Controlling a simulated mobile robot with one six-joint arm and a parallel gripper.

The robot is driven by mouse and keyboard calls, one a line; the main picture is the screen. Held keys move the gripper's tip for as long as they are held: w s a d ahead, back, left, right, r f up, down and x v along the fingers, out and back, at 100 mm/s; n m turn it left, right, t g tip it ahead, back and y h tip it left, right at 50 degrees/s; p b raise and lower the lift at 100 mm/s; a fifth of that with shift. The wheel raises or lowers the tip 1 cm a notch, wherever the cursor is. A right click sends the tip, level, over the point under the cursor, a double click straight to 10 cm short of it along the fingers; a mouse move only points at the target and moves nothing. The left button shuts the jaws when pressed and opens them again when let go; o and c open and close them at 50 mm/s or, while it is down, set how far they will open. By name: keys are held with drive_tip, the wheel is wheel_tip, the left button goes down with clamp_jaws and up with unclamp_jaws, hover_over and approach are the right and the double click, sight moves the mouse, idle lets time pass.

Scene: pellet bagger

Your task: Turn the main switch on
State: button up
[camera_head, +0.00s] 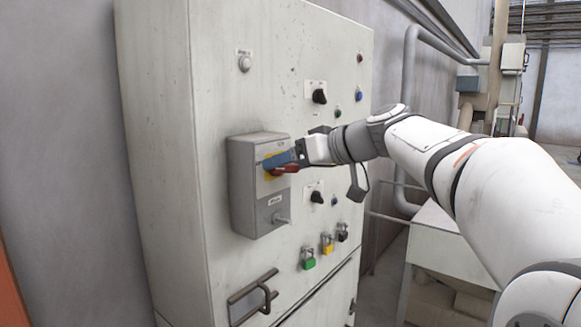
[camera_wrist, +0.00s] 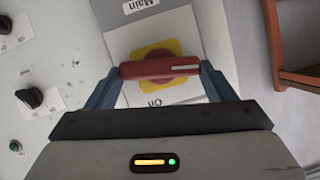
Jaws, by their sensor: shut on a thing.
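The main switch is a red bar handle (camera_head: 284,170) on a yellow plate, set in a grey box (camera_head: 245,190) on the front of the pale cabinet. In the wrist view the red handle (camera_wrist: 159,68) lies crosswise over the yellow plate (camera_wrist: 150,52), between my blue fingertips. A label reading "Main" (camera_wrist: 140,5) is on the box, and "On" shows upside down beside the yellow plate. My gripper (camera_head: 281,160) is shut on the red handle, with one finger at each end of it. Part of the handle is hidden by a finger in the head view.
The cabinet (camera_head: 160,120) also carries black knobs (camera_head: 319,96), small buttons, and green, yellow and black padlocks (camera_head: 309,262). A metal handle (camera_head: 254,298) sticks out low down. A pipe (camera_head: 411,110) and a pale bin (camera_head: 440,240) stand to the right.

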drive_tip(key=m+y, duration=0.1)
drive_tip(key=m+g+y+b, duration=0.1)
drive_tip(key=m, duration=0.1)
drive_tip(key=m+g+b, duration=0.1)
drive_tip(key=m, duration=0.1)
drive_tip(key=shift+w+d+f+y, duration=0.25)
drive_tip(key=shift+w+f+y, duration=0.05)
drive_tip(key=shift+y, duration=0.1)
drive_tip(key=m, duration=0.2)
drive_tip(key=m+y, duration=0.1)
drive_tip(key=shift+w+d+f+m+g+y+b, duration=0.1)
drive_tip(key=shift+f+m+g+y+b, duration=0.1)
drive_tip(key=shift+m+g+y+b, duration=0.15)
drive_tip(key=shift+f+m+y+b, duration=0.15)
drive_tip(key=shift+m+y, duration=0.25)
drive_tip(key=shift+m, duration=0.4)
drive_tip(key=shift+f+m+y+b, duration=0.15)
drive_tip(key=shift+m+y, duration=0.2)
drive_tip(key=shift+m, duration=0.4)
drive_tip(key=shift+r, duration=0.1)
drive_tip(key=o, duration=1)
drive_tip(key=shift+d, duration=0.1)
